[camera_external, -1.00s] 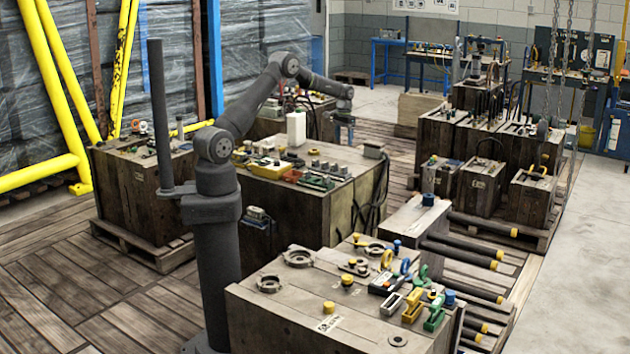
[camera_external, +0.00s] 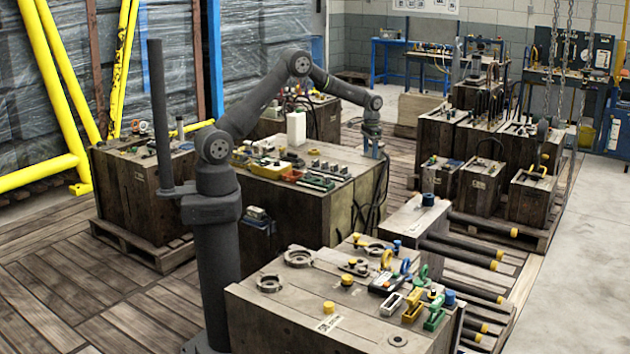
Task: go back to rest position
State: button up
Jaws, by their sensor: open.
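My gripper (camera_external: 373,151) hangs at the end of my dark arm, pointing down. It is open, and I see nothing held in it. It is over the right rear corner of the middle wooden crate (camera_external: 290,205), in front of or just above a small grey fitting there, which it mostly hides. The fingertips are small in the picture, so I cannot tell whether they touch anything.
A front crate (camera_external: 300,320) carries clamps, rings and coloured parts. Dark cables hang down the middle crate's right side. Black bars with yellow ends (camera_external: 470,250) stick out at the right.

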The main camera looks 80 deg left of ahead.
jog(key=s+d+m, duration=0.1)
jog(key=d+m, duration=0.5)
jog(key=d, duration=2.7)
jog(key=shift+s+d+f, duration=0.25)
jog(key=shift+s, duration=0.15)
jog(key=shift+o, duration=0.2)
